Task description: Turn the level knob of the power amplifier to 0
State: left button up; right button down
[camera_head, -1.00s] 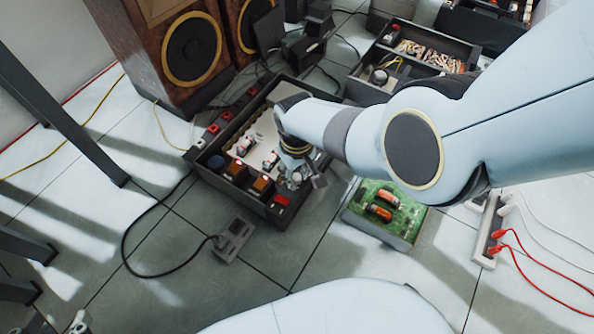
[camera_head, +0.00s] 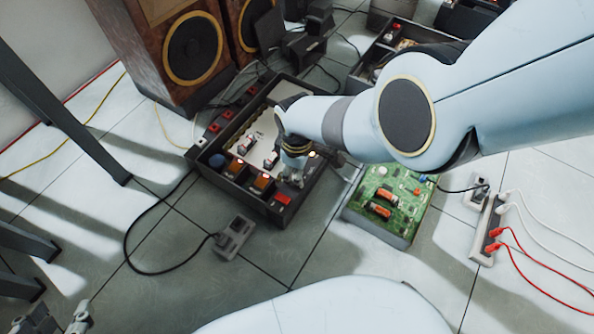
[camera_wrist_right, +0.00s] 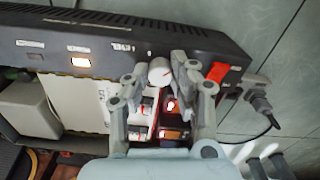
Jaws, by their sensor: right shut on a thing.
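The power amplifier is a dark open-topped case (camera_head: 205,172) on the floor in the head view. In the right wrist view its front panel (camera_wrist_right: 110,27) runs across the top, with upside-down lettering. The level knob (camera_wrist_right: 160,71) is small and white with a red mark, beside the "LEVEL" lettering. My right gripper (camera_wrist_right: 166,78) has its fingers on both sides of the knob and is shut on it. In the head view my right gripper (camera_head: 291,178) is at the amplifier's near right corner; the knob cannot be made out there. My left gripper (camera_head: 62,318) is open and empty at the bottom left.
A red switch (camera_wrist_right: 217,72) sits close to my right finger. A green circuit board (camera_head: 402,205) lies right of the amplifier, and a power strip (camera_head: 489,230) with cables farther right. A socket block (camera_head: 234,238) lies in front. Speakers (camera_head: 193,48) stand behind.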

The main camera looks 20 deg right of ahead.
jog(key=shift+s, duration=0.1)
dwell(0.4)
jog(key=c, duration=1.1)
grip_release()
jog(key=shift+r, duration=0.15)
jog(key=shift+r, duration=3.6)
